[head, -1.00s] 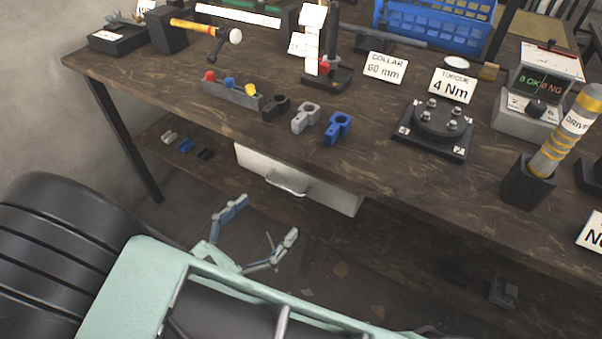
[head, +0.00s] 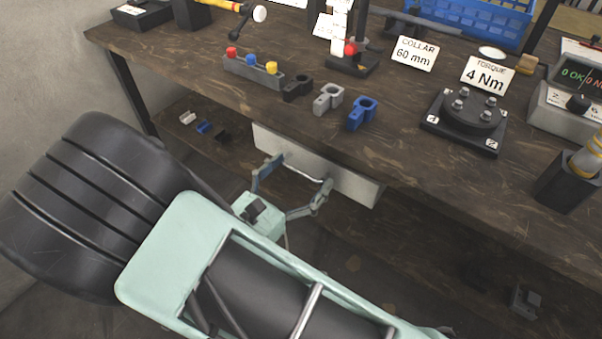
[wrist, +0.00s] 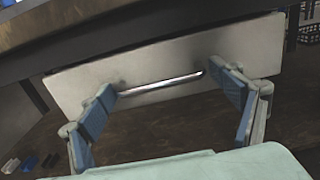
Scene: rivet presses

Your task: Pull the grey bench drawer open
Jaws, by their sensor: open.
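The grey drawer (head: 352,184) sits under the front edge of the workbench, and its front looks flush below the top. Its bar handle (head: 306,172) is silver and runs across the middle of the front. In the wrist view the drawer front (wrist: 180,58) fills the upper middle, with the handle (wrist: 162,84) between my fingers. My gripper (head: 295,172) is open, its two fingers spread toward the two ends of the handle. In the wrist view my gripper (wrist: 165,85) has blue finger pads on either side of the handle. I cannot tell whether they touch it.
The workbench (head: 400,160) top overhangs the drawer. A lower shelf (head: 420,240) runs beneath, with small clamps at its left and a grey part (head: 525,300) at right. Collars, a turntable (head: 465,120) and a rack of coloured knobs (head: 252,70) stand on top.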

